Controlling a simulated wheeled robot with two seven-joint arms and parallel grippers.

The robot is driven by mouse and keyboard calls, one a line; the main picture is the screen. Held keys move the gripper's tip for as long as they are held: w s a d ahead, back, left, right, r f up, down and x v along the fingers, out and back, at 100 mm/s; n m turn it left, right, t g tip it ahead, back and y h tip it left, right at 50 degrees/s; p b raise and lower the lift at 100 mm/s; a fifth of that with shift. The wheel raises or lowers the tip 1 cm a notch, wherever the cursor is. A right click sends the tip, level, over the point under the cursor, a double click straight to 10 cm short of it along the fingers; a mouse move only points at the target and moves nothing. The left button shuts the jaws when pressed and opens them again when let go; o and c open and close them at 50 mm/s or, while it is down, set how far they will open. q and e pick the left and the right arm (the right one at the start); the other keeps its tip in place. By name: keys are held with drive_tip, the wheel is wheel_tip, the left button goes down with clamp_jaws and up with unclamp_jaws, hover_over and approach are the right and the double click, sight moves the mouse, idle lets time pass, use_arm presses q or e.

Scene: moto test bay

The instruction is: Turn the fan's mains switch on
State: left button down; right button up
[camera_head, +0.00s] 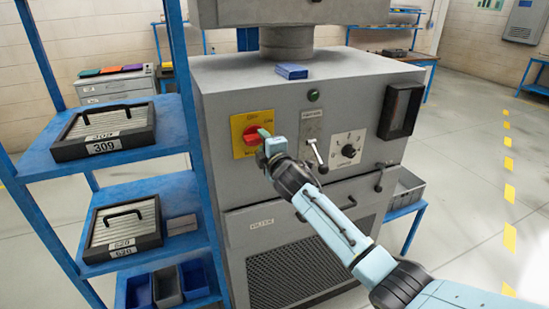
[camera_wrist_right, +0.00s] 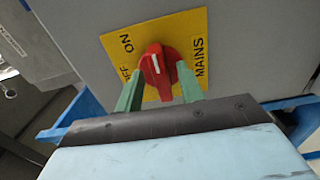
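The mains switch is a red knob (camera_wrist_right: 158,70) on a yellow plate (camera_wrist_right: 182,37) marked ON, OFF and MAINS. In the right wrist view its raised bar and white mark point roughly up, closer to ON than to OFF. My right gripper (camera_wrist_right: 160,88) has one green finger on each side of the knob, with no clear gap at the tips, and looks shut on it. In the head view the red knob (camera_head: 254,134) shows just beyond the right fingertips (camera_head: 264,140), on the front of the grey fan cabinet (camera_head: 225,91). My left gripper is out of view.
Right of the plate are a lever (camera_head: 316,155), a dial (camera_head: 348,150) and a dark box (camera_head: 401,110). A green button (camera_head: 313,95) sits above. A blue rack (camera_head: 188,120) with filter cases (camera_head: 112,132) stands close on the left. The floor at right is clear.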

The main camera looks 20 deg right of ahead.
drive_tip(key=s, duration=1.2)
drive_tip(key=shift+d, duration=0.15)
drive_tip(key=shift+s, duration=0.1)
drive_tip(key=s+d+f+m+g+b, duration=0.1)
drive_tip(key=s+f+m+g+b, duration=0.1)
drive_tip(key=f, duration=1.1)
drive_tip(key=s+d+f+m+g+b, duration=0.1)
drive_tip(key=d+f+m+g, duration=0.15)
drive_tip(key=f, duration=0.95)
drive_tip(key=s+f+m+g+b, duration=0.1)
drive_tip(key=s+f+g, duration=0.1)
drive_tip(key=s+f, duration=0.35)
drive_tip(key=s+f+m+g+h+b, duration=0.1)
drive_tip(key=s+f, duration=0.2)
drive_tip(key=f, duration=0.6)
drive_tip(key=s+f+m+g+b, duration=0.15)
drive_tip(key=s+f, duration=0.25)
drive_tip(key=f, duration=0.4)
drive_tip(key=s+f+m+g+b, duration=0.2)
drive_tip(key=s+f+m+g, duration=0.25)
drive_tip(key=s+f, duration=1.35)
drive_tip(key=s+f+m+g, duration=0.1)
drive_tip(key=s+f, duration=0.1)
drive_tip(key=s, duration=0.8)
drive_tip(key=s+f+m+g+b, duration=0.1)
drive_tip(key=s+f+m+g, duration=0.1)
drive_tip(key=s, duration=0.9)
drive_tip(key=shift+s+a+f, duration=0.25)
drive_tip(key=shift+a+f, duration=0.15)
drive_tip(key=shift+g, duration=0.25)
